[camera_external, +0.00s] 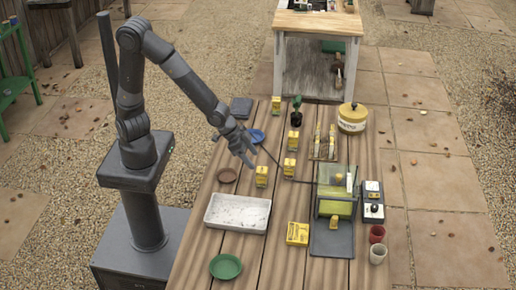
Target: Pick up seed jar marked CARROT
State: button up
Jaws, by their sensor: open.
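Several small yellow containers stand on the wooden table, and their labels are too small to read, so I cannot tell which is marked CARROT. One stands at the back left (276,105), one mid-table (294,144), one just in front of that (289,168) and one further left (261,176). My gripper (249,157) is open and empty, above the left part of the table. In the picture it is just above and left of the left container, apart from it.
A white tray (208,212) and green dish (225,267) lie at the front left. A clear-sided box (348,180) stands right of centre, beside a small device (373,210). A yellow box (297,234), two cups (377,254), a potted plant (296,118) and a yellow-lidded tub (352,125) also stand here.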

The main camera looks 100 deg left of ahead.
aim_at(263, 171)
jog(key=shift+x, duration=4.85)
jog(key=shift+a, duration=0.1)
jog(key=shift+c, duration=0.5)
jog(key=c, duration=1)
jog(key=r, duration=0.4)
jog(key=shift+s+d+r, duration=0.15)
jog(key=shift+d+r, duration=0.05)
jog(key=shift+d, duration=0.05)
jog(key=shift+s+d+r, duration=0.1)
jog(key=shift+s+d, duration=0.1)
jog(key=shift+d, duration=0.1)
jog(key=shift+s+d+r, duration=1.05)
jog(key=shift+d, duration=0.3)
jog(key=shift+s+d+r, duration=1.05)
jog(key=shift+s+d, duration=0.05)
jog(key=shift+d, duration=0.3)
jog(key=shift+s+d+r, duration=1.05)
jog(key=shift+d, duration=0.3)
